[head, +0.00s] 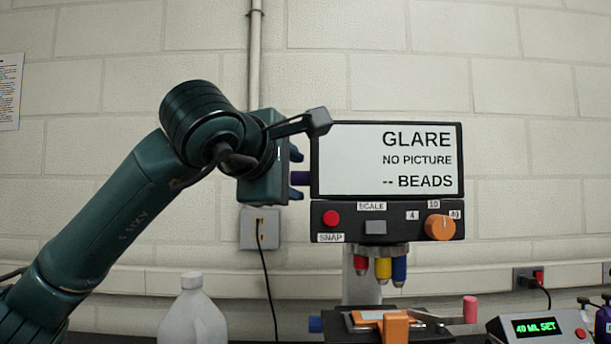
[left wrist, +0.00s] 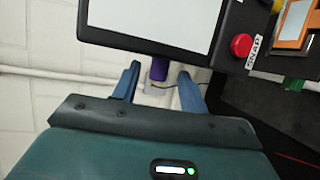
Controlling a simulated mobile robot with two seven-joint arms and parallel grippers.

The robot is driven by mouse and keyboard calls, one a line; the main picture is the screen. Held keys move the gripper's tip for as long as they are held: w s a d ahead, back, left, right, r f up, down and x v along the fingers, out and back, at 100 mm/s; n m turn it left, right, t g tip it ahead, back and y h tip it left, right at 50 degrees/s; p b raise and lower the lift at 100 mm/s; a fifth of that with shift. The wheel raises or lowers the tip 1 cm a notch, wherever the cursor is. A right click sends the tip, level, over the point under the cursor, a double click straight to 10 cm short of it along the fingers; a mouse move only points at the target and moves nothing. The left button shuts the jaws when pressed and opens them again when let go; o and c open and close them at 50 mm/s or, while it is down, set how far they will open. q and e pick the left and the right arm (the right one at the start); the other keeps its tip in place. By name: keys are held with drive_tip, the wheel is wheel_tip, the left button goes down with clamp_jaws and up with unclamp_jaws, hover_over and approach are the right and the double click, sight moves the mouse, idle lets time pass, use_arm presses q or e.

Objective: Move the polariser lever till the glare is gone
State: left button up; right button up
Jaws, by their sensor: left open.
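The screen (head: 388,160) on the microscope reads "GLARE", "NO PICTURE" and "-- BEADS". A short purple lever-like stub (head: 301,178) sticks out from the left side of the screen housing; the left wrist view shows it too (left wrist: 158,70). No label on it can be read. My left gripper (head: 297,174) is beside the screen's left edge, open, with its two blue fingers on either side of the stub. In the left wrist view a gap shows between the stub and each finger (left wrist: 158,76). My right gripper is not in view.
Below the screen are a red SNAP button (head: 331,217), a grey SCALE switch (head: 375,227) and an orange knob (head: 440,227). A pink-tipped handle (head: 470,309) stands by the stage. A white jug (head: 192,315) and a "40 ML SET" box (head: 540,326) flank the microscope.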

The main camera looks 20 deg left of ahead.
sight(305, 181)
use_arm(q)
drive_tip(key=x, duration=0.5)
drive_tip(key=shift+w+p, duration=0.1)
drive_tip(key=shift+p, duration=0.3)
drive_tip(key=c, duration=0.7)
drive_tip(key=shift+f, duration=0.15)
clamp_jaws()
